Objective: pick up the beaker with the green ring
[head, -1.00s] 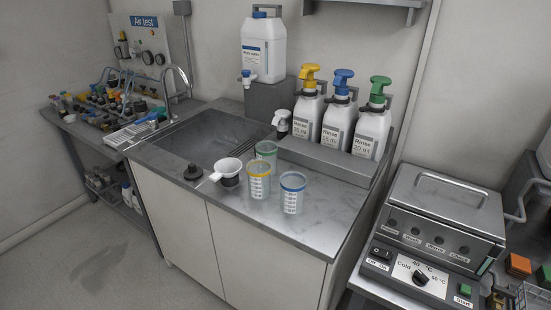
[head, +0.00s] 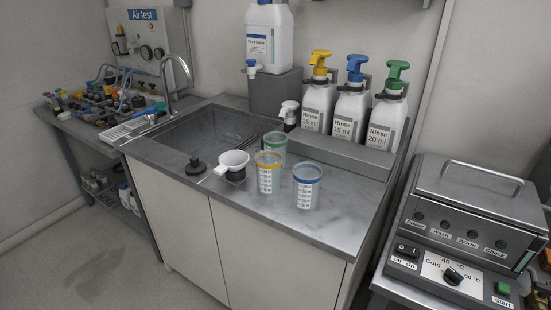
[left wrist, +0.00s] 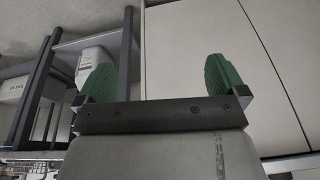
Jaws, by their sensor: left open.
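The beaker with the green ring (head: 274,146) stands upright on the steel counter, behind the beaker with the yellow ring (head: 268,176), which partly hides its lower front. The beaker with the blue ring (head: 306,188) stands to the right, nearer the counter's front edge. My left gripper (left wrist: 160,78) shows in the left wrist view with its green fingers wide apart and nothing between them. It faces the white cabinet doors (left wrist: 205,30) and the shelf frame, away from the beakers. Neither gripper shows in the head view.
The sink (head: 200,138) lies behind left. The counter's front right (head: 345,213) is clear. A heating unit (head: 455,240) stands right.

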